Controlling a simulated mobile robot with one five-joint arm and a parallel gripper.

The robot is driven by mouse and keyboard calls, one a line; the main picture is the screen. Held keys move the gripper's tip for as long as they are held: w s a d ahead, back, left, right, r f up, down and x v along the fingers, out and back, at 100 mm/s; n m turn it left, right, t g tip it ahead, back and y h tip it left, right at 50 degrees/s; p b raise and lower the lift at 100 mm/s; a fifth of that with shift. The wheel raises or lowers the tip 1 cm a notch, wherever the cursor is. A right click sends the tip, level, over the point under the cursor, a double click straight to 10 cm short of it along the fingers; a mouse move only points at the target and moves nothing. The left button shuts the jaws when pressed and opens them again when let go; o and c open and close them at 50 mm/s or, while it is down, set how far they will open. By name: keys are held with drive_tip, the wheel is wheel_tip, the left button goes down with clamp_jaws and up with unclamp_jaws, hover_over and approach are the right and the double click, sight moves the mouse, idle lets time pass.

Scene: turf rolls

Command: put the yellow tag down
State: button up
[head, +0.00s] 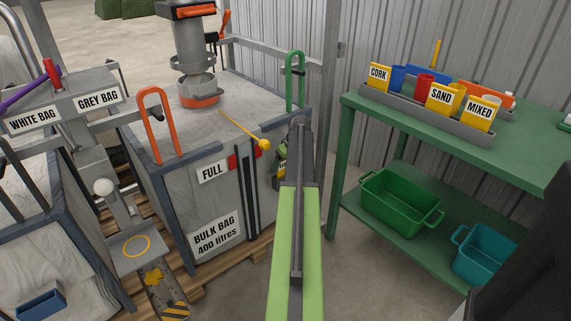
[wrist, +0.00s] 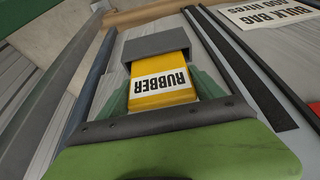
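The yellow tag (wrist: 162,88) carries the word RUBBER, upside down in the wrist view. My gripper (wrist: 162,76) has a green finger along each side of it, and the fingers look closed on its edges. A grey holder (wrist: 154,44) lies right at the tag's far end; I cannot tell whether the tag is inside it or just above it. In the head view my arm hides most of the tag and gripper, beside the right side of the bulk bag container (head: 213,205).
An orange handle (head: 156,125) and a green handle (head: 294,80) rise from the container's top.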

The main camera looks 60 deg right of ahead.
drive_tip(key=o, duration=0.4)
drive_tip(key=p+v, duration=1.2)
drive_tip(key=v, duration=0.1)
drive_tip(key=shift+w+r, duration=0.2)
drive_tip(key=shift+w, duration=0.05)
